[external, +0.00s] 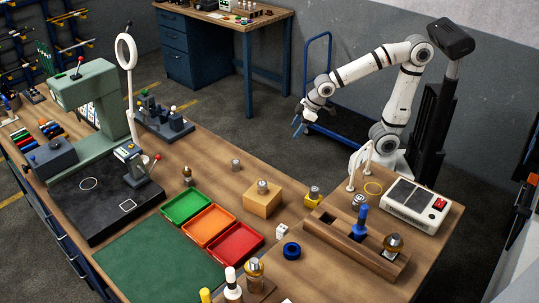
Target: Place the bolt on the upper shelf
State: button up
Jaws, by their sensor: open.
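My gripper (298,125) has blue fingertips and is open and empty. It hangs in the air beyond the bench's back edge, over the floor near the blue trolley. No bolt can be told for certain at this size. Small metal parts stand on the bench: a grey cylinder (236,165), one (262,186) on a wooden block (261,201), a yellow-based one (314,194) and a brass-coloured one (187,176). My gripper is apart from all of them. No piece is clearly recognisable as an upper shelf. A long stepped wooden holder (336,236) stands at the right.
Green (186,206), orange (208,226) and red (235,246) trays lie mid-bench beside a green mat (150,259). A green press (88,90) and ring lamp (126,52) stand tall at left. A white switch box (415,205) sits near my base. A blue ring (291,250) lies in front.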

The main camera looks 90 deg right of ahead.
jog(key=w+a+f+t+y+b, duration=0.1)
jog(key=w+a+f+t, duration=0.15)
jog(key=w, duration=0.95)
jog(key=w+a+f+t, duration=0.1)
jog(key=w+a+t, duration=0.15)
jog(key=w, duration=0.95)
jog(key=n+t+y+b, duration=0.1)
jog(key=n+t+y, duration=0.1)
jog(key=t, duration=0.2)
send_near(188, 170)
jog(key=x, duration=0.5)
jog(key=shift+d+f, duration=0.3)
jog(key=shift+f, duration=0.1)
jog(key=shift+p+x, duration=1.15)
jog(key=shift+x, duration=2.55)
jog(key=shift+a+r, duration=0.1)
jog(key=shift+r, duration=0.05)
